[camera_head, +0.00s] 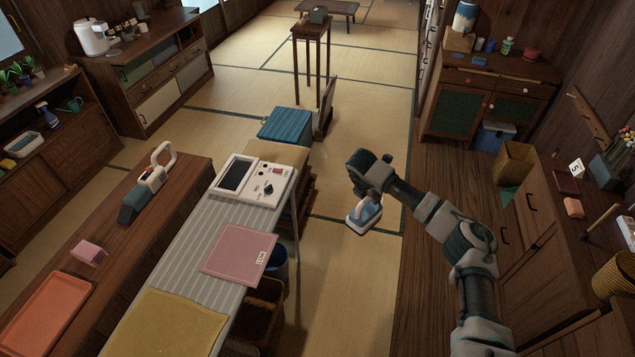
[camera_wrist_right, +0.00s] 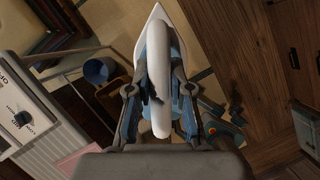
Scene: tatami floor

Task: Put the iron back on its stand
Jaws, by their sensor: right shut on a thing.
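My right gripper (camera_head: 369,196) is shut on the blue and white iron (camera_head: 363,216) and holds it in the air to the right of the ironing table. In the right wrist view the iron (camera_wrist_right: 160,65) lies between the two fingers (camera_wrist_right: 160,100), its pointed end away from the wrist. A white unit with a dark plate, a knob and a red switch (camera_head: 270,192) sits at the far end of the ironing table; it looks like the iron's stand. Part of it shows at the left of the right wrist view (camera_wrist_right: 25,115). My left gripper is out of view.
The striped ironing table (camera_head: 190,249) carries a pink labelled mat (camera_head: 238,250) and a yellow cloth (camera_head: 165,325). A blue bin (camera_head: 275,262) stands under its right side. A wooden counter (camera_head: 125,250) stands left, a cabinet (camera_head: 545,215) right. Tatami floor between is open.

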